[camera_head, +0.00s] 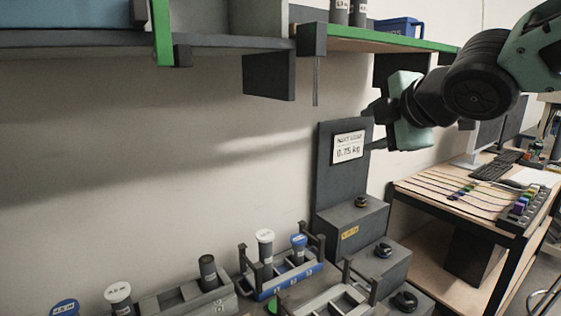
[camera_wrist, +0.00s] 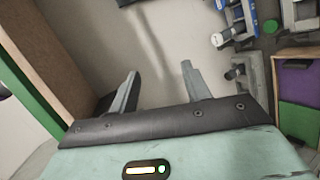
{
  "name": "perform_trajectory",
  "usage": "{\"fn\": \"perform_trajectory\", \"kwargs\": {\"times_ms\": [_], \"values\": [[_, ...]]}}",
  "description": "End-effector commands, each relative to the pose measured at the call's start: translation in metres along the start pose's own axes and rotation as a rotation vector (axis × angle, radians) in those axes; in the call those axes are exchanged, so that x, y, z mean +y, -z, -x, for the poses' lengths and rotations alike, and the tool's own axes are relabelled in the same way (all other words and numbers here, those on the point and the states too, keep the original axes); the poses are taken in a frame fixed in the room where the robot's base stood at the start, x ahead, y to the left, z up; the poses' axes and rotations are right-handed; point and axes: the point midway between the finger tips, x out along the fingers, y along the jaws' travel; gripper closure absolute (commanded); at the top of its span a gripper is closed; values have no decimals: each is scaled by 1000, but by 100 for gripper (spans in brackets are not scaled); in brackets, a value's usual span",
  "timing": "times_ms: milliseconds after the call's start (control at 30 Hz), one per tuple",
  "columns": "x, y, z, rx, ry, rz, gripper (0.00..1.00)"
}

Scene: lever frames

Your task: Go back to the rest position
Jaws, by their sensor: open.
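My gripper (camera_head: 369,127) is at the upper right of the head view, raised in front of the wall and just below the green-edged shelf. It points left, near the dark upright panel with a white label. In the wrist view its two grey fingers (camera_wrist: 160,72) stand well apart, with nothing between them but the pale wall behind. My gripper is open and empty. No other object is named by the task.
A green-edged shelf (camera_head: 385,45) hangs close above my gripper. Below are a blue rack with vials (camera_head: 288,279) and a grey rack (camera_head: 185,299). A wooden desk (camera_head: 450,205) stands right.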

Motion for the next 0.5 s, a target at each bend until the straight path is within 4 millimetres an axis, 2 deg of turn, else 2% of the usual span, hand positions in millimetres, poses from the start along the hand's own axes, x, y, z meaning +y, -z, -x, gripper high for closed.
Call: {"fn": "perform_trajectory", "kwargs": {"times_ms": [33,167,200,300,400,500], "values": [[-38,13,-2,-8,93,-116,52],[-129,36,8,-91,337,-421,52],[-157,42,15,-129,412,-504,52],[-222,57,39,-245,590,-689,52],[-276,67,69,-377,738,-832,52],[-313,74,96,-497,843,-930,52]]}}
